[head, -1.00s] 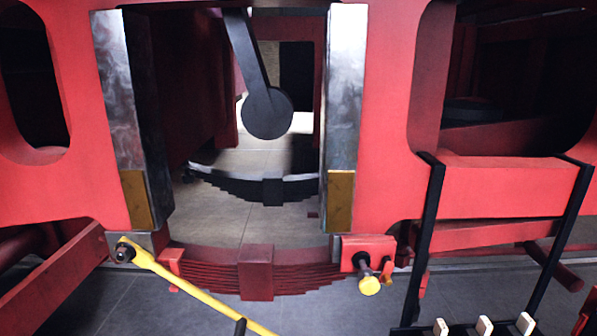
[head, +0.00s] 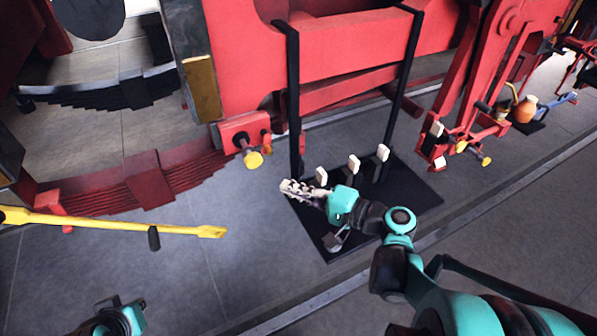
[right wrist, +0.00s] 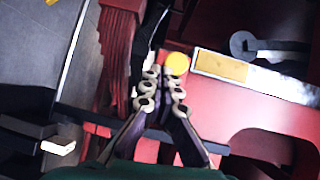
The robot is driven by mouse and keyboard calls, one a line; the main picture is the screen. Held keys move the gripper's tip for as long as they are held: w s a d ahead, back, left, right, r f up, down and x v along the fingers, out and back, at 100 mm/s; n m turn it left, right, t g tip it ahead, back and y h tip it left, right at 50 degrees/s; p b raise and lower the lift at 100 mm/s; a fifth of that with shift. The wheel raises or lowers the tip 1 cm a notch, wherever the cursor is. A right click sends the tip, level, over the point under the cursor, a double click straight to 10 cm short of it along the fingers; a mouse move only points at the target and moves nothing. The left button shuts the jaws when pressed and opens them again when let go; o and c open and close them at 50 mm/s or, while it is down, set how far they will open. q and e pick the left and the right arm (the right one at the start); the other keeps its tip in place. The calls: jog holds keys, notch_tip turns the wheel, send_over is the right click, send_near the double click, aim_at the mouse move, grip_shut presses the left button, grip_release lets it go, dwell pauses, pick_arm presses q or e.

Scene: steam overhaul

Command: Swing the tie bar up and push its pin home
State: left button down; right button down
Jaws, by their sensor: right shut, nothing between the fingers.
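The yellow tie bar (head: 110,224) lies low across the left of the head view, with a black handle (head: 153,238) near its free end; its left end is cut off. A pin with a yellow knob (head: 252,159) sits in a red block (head: 236,130) under the right frame leg. The knob also shows in the right wrist view (right wrist: 177,63), just beyond my fingertips. My right gripper (head: 288,187) is shut and empty, in front of the black stand and right of the bar's end, apart from both. A teal part of my left arm shows at the bottom left; its fingers do not.
A black stand (head: 420,190) with tall posts and several white-topped pegs (head: 353,163) stands near my right gripper. A red leaf spring (head: 150,185) lies behind the bar. Red linkage and small containers (head: 526,108) are at the far right. The floor before the bar is clear.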

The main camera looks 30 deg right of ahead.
jog(key=shift+m+t, duration=0.4)
jog(key=shift+t, duration=0.3)
jog(key=shift+w+a+r, duration=0.25)
jog(key=shift+w+r, duration=0.3)
jog(key=shift+w, duration=0.35)
jog(key=shift+w+a+r, duration=0.2)
jog(key=shift+w+r, duration=0.35)
jog(key=shift+w, duration=0.3)
